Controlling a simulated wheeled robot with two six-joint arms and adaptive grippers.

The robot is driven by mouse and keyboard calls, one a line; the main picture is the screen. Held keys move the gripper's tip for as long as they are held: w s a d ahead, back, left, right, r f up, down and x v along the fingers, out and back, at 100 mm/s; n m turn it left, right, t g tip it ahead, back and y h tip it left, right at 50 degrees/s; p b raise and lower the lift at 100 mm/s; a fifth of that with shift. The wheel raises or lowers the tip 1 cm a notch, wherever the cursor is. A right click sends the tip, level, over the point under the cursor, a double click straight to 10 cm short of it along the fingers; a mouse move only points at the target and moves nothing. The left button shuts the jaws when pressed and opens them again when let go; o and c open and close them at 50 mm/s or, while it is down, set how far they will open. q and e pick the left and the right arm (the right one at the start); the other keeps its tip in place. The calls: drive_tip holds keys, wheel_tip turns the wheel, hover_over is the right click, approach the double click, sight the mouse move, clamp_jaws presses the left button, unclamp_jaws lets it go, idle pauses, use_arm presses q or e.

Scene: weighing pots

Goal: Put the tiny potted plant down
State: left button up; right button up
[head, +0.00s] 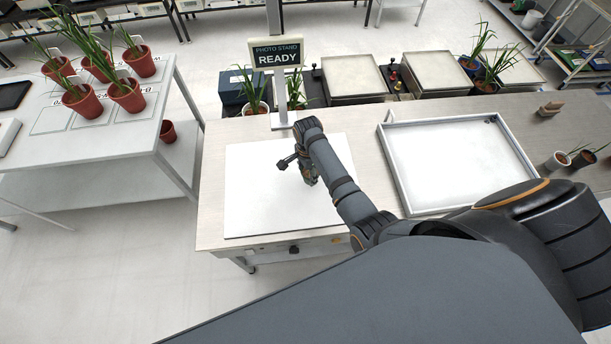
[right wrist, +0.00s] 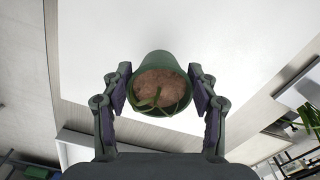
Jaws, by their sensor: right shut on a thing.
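The tiny potted plant is a small green pot (right wrist: 160,70) with brown soil and a few thin green leaves; it shows in the right wrist view. My right gripper (right wrist: 160,90) is shut on it, one finger on each side. In the head view my right gripper (head: 307,172) is over the white board (head: 255,200) on the near table, and my arm mostly hides the pot. I cannot tell whether the pot touches the board. My left gripper is not in view.
A photo stand sign (head: 276,55) reading READY stands behind the board. A white-floored, empty tray (head: 455,165) lies to the right. Small dark pots (head: 558,161) are at the far right. A left table (head: 120,150) holds several red pots (head: 82,102). Most of the board is bare.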

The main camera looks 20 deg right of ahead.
sight(306, 173)
drive_tip(key=shift+w+a+f, duration=0.15)
drive_tip(key=shift+f, duration=0.1)
wheel_tip(306, 173, down, 2)
drive_tip(key=shift+a+f, duration=0.15)
drive_tip(key=shift+f, duration=0.45)
drive_tip(key=shift+f, duration=0.15)
drive_tip(key=o, duration=1.2)
